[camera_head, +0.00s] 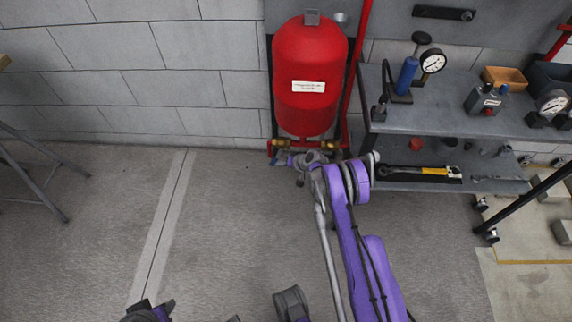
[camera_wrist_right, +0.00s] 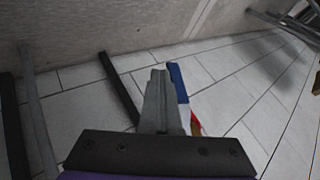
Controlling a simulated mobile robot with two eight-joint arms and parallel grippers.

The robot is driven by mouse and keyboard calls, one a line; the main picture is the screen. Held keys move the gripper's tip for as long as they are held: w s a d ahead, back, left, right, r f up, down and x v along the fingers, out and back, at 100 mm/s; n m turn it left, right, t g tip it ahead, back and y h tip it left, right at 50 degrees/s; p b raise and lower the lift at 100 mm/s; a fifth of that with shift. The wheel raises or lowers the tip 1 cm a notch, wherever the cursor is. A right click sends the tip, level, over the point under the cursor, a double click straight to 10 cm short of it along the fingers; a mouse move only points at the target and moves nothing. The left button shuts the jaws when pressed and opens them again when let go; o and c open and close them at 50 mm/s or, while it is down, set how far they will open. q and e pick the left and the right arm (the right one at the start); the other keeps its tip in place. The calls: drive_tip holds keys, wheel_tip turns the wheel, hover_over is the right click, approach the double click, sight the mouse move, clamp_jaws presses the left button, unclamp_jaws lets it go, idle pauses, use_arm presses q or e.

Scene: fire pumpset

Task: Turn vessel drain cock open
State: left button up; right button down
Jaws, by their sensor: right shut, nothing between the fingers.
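The red vessel (camera_head: 310,75) stands upright against the wall, with brass fittings (camera_head: 279,144) low on its red frame. The cock's body is mostly hidden. My left gripper (camera_head: 148,312) is only partly in view at the bottom edge, its jaws unclear.
A grey two-shelf trolley (camera_head: 455,121) with gauges and a blue hand pump (camera_head: 407,74) stands right of the vessel. A yellow-handled tool (camera_head: 430,171) lies on its lower shelf. A grey stand (camera_head: 35,185) is at far left. The floor left of the vessel is clear.

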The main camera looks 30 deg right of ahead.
use_arm(q)
drive_tip(key=shift+s+f+b+x, duration=0.1)
drive_tip(key=shift+s+b+x, duration=0.1)
drive_tip(key=shift+b+x, duration=0.5)
drive_tip(key=shift+s+f+b+x, duration=0.15)
drive_tip(key=shift+b+x, duration=0.35)
drive_tip(key=shift+x, duration=0.35)
drive_tip(key=shift+s+r+b+x, duration=0.1)
drive_tip(key=shift+s+b+x, duration=0.1)
drive_tip(key=shift+b+x, duration=0.5)
use_arm(e)
drive_tip(key=shift+w+a+r+m+t+y, duration=0.15)
drive_tip(key=shift+w+a+r+t+y, duration=0.2)
drive_tip(key=shift+a, duration=0.4)
drive_tip(key=shift+w+a+r+m+t+y, duration=0.1)
drive_tip(key=shift+w+a+r+t+y, duration=0.1)
drive_tip(key=shift+w+a+r+y, duration=0.4)
drive_tip(key=shift+w+a+r+m+t+y, duration=0.15)
drive_tip(key=shift+w+a+r+t, duration=0.15)
drive_tip(key=shift+a, duration=0.55)
use_arm(q)
drive_tip(key=shift+a+f, duration=0.1)
drive_tip(key=shift+f, duration=0.1)
use_arm(e)
drive_tip(key=shift+r, duration=0.1)
